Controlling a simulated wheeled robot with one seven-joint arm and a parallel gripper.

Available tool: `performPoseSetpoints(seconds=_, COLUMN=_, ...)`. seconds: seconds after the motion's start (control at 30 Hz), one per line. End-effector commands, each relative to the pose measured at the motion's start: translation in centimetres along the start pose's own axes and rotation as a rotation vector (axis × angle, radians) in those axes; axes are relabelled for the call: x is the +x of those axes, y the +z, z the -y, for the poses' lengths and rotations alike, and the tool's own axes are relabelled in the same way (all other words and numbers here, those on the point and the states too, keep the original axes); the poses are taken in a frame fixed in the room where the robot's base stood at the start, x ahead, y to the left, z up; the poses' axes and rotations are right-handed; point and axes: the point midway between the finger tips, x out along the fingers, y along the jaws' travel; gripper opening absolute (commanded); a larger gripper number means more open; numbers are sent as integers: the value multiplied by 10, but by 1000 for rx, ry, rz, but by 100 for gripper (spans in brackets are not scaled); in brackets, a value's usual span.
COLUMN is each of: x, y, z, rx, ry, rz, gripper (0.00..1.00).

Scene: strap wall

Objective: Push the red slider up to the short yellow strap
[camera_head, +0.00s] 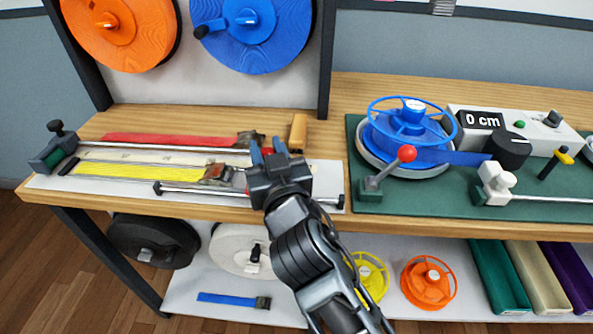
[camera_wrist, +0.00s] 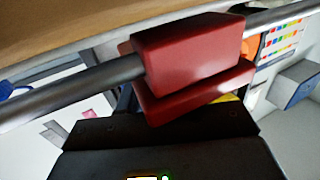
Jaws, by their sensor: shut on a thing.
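The red slider (camera_wrist: 190,60) is a glossy red block on a metal rod, large in the wrist view. In the head view only a small red part of it (camera_head: 267,151) shows between my fingertips; the rest is hidden by my gripper. My gripper (camera_head: 269,153) is shut on the slider at the right part of the rail (camera_head: 165,149). The short yellow strap (camera_head: 150,171) lies flat to the left, in front of the rail, with a metal buckle (camera_head: 215,173) at its right end. A gap separates the slider from the strap's buckle.
A red strap (camera_head: 170,139) with a buckle lies behind the rail. A dark clamp (camera_head: 58,148) stands at the left end. A second rod (camera_head: 195,188) runs along the front. A wooden block (camera_head: 298,132) stands behind my gripper. The green board (camera_head: 365,205) with a blue reel is right.

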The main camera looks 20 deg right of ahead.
Motion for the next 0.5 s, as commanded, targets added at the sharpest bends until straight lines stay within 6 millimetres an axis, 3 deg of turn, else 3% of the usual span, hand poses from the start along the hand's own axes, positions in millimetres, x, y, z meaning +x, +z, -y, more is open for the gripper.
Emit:
performPoseSetpoints(seconds=0.2, x=12, y=4, z=31, rx=1, ry=-3, rz=-2, gripper=0)
performPoseSetpoints(seconds=0.5, x=20, y=1, z=49, rx=0, ry=-1, rz=1, gripper=0)
